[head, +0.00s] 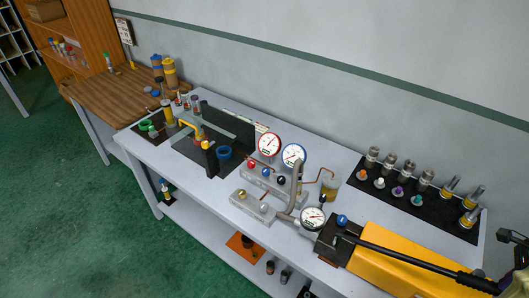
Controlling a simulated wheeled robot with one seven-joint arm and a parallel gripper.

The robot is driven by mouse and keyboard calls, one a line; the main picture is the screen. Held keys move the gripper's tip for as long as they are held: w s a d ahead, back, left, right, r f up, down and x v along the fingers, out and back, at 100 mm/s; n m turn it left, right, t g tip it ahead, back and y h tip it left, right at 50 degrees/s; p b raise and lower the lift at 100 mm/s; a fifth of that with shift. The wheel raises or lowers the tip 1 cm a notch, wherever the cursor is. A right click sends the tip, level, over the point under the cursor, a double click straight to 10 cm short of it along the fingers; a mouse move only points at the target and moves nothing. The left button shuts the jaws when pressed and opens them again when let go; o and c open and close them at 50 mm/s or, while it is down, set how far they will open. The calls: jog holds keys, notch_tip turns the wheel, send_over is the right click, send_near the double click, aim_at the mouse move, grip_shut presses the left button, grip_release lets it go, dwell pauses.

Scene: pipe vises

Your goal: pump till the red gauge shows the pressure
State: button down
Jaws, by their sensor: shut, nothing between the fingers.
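The red-rimmed gauge (269,143) stands upright on a grey manifold block (262,178) at the middle of the bench. Its needle is too small to read. A blue-rimmed gauge (294,156) stands beside it. The yellow pump (400,268) lies at the front right, with a long black handle (400,258) slanting down to the right over it. A third, dark-rimmed gauge (313,218) sits at the pump's left end. My gripper (505,284) shows only in part at the right edge, shut, close to the handle's far end. Whether it touches the handle I cannot tell.
A blue knob (342,220) is on the pump head. A black mat (400,205) with several metal fittings lies behind the pump. A smaller valve block (252,206) is at the front edge. A yellow-handled vise (190,129) stands at the left. A wooden table (118,92) is beyond.

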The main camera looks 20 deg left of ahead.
jog(key=shift+s+d, duration=0.1)
jog(key=shift+d, duration=0.15)
jog(key=shift+r, duration=0.2)
jog(key=r+p, duration=0.2)
jog(key=a+r+p, duration=0.1)
jog(key=r+p, duration=0.1)
jog(key=shift+a, duration=0.25)
jog(key=shift+w, duration=0.2)
